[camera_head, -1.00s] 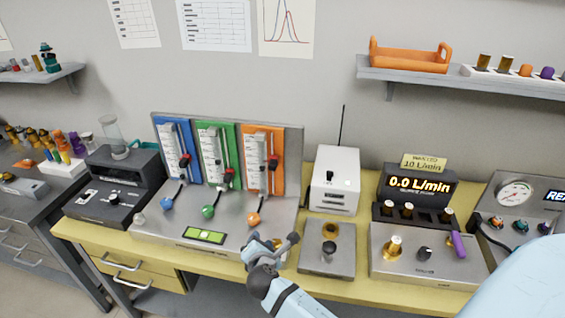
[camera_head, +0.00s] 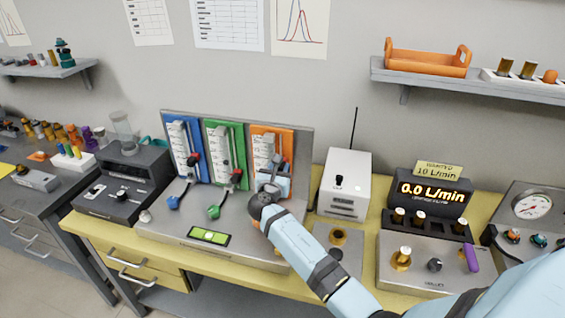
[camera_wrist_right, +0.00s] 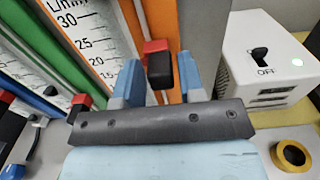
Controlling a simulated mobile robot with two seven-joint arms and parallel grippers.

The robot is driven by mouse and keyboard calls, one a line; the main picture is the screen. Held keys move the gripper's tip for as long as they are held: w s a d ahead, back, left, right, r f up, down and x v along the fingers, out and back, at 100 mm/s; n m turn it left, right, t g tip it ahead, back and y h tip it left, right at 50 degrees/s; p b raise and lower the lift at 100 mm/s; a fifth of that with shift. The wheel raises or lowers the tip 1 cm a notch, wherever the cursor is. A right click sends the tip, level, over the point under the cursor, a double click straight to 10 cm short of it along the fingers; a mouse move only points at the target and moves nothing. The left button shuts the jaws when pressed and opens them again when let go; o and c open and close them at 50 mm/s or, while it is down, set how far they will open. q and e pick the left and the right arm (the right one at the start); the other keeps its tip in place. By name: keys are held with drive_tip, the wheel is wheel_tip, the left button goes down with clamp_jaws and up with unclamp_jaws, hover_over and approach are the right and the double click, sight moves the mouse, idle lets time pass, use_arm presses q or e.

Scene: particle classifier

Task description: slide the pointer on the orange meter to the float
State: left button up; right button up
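The orange meter (camera_head: 268,138) stands at the right of three meters on a grey panel. Its scale shows numbers in the right wrist view (camera_wrist_right: 100,42). Its red and black pointer (camera_wrist_right: 158,64) sits on the rail at the meter's right side. My right gripper (camera_wrist_right: 160,78) is open, with one blue finger on each side of the pointer and gaps visible beside it. In the head view the right gripper (camera_head: 273,180) covers the lower part of the orange meter. I cannot make out the float. My left gripper is not in view.
The green meter (camera_head: 225,145) and blue meter (camera_head: 183,140) stand left of the orange one, with their own pointers. A white box (camera_head: 343,180) with a switch marked OFF stands close on the right. The orange meter's knob is hidden behind my arm.

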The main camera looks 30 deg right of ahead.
sight(283, 163)
drive_tip(key=shift+x, duration=1.7)
clamp_jaws()
wheel_tip(283, 163, down, 4)
drive_tip(key=shift+r+b, duration=0.1)
drive_tip(key=shift+b, duration=0.8)
unclamp_jaws()
drive_tip(key=shift+s+a, duration=0.1)
